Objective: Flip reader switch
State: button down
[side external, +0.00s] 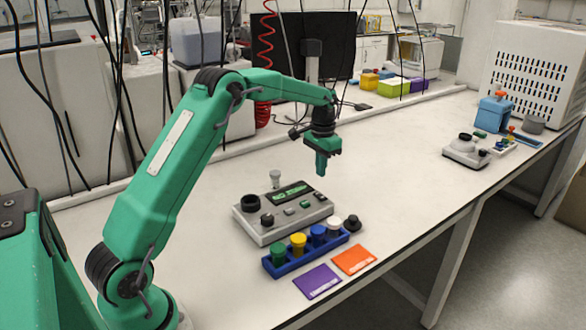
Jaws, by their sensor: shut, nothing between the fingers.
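The reader, a grey box (272,238) with a green-lit display (290,193), sits on the white bench in the middle. Its top carries a dark round socket (250,203), a black knob (267,219) and small buttons or switches (304,204). I cannot tell which of these is the reader switch or how it is set. My gripper (321,172) is shut and empty, pointing down. It hangs above the bench near the reader's far right corner, apart from it.
A blue rack (275,270) with green, yellow, blue and white-capped vials stands in front of the reader. A clear vial (275,178) stands behind it. Purple (318,281) and orange (354,260) cards lie near the front edge.

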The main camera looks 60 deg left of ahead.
notch_tip(320, 180, up, 8)
send_over(323, 197)
jog(key=a, duration=0.2)
jog(key=shift+w+f, duration=0.1)
jog(key=shift+f, duration=0.05)
jog(key=shift+d, duration=0.15)
jog(key=shift+d, duration=0.7)
jog(key=shift+f, duration=0.1)
notch_tip(323, 197, down, 14)
jog(key=shift+r, duration=0.1)
dwell(0.5)
jog(key=shift+d+f, duration=0.15)
jog(key=shift+f, duration=0.15)
